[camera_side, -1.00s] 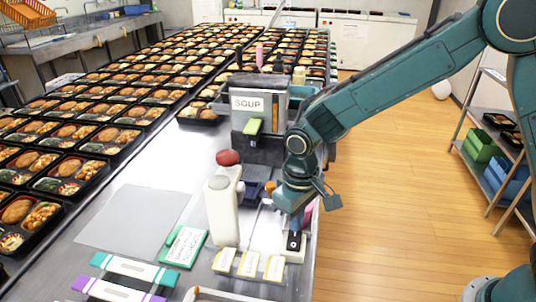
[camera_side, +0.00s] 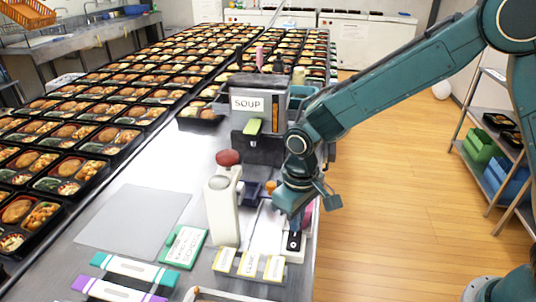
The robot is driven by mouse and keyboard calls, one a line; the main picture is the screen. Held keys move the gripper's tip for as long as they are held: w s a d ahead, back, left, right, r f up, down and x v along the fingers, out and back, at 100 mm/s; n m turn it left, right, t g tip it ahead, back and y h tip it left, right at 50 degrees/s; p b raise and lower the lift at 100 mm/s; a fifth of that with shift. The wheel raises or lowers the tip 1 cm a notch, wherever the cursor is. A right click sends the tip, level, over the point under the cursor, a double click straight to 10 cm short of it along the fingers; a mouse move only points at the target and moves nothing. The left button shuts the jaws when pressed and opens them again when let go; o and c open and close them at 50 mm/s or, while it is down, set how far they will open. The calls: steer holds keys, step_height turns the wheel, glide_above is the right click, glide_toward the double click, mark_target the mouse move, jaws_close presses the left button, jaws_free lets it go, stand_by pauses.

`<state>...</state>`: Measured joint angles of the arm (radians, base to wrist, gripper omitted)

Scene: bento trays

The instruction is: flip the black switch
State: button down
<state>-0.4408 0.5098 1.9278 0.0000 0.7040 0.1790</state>
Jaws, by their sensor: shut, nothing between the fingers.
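The black switch (camera_side: 293,241) sits on a small white base (camera_side: 298,256) near the right edge of the steel table. My gripper (camera_side: 294,222) points down right over it. The fingers are shut and hold nothing. The fingertips are at the switch's far end; I cannot tell whether they touch it. The wrist hides part of what lies behind.
A white dispenser with a red knob (camera_side: 228,158) stands close to the left of my gripper. A soup machine (camera_side: 260,115) is behind. A grey mat (camera_side: 135,220) lies at left, beside rows of bento trays (camera_side: 70,175).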

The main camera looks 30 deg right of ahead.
steer(key=shift+f, duration=1.05)
stand_by(1.4)
steer(key=shift+r, duration=3.5)
steer(key=shift+r, duration=0.1)
steer(key=shift+d+r, duration=0.15)
steer(key=s+d+r+t, duration=0.1)
steer(key=s+d+r, duration=0.2)
steer(key=d+r, duration=0.4)
steer(key=s+d+r+m+t, duration=0.1)
steer(key=s+d+r+t, duration=0.1)
steer(key=s+d, duration=0.3)
steer(key=s+d+r+m+t, duration=0.2)
steer(key=s+d+r, duration=0.3)
steer(key=s, duration=0.8)
steer(key=shift+d+r+t, duration=0.2)
steer(key=shift+d+t, duration=0.1)
steer(key=shift+d, duration=0.2)
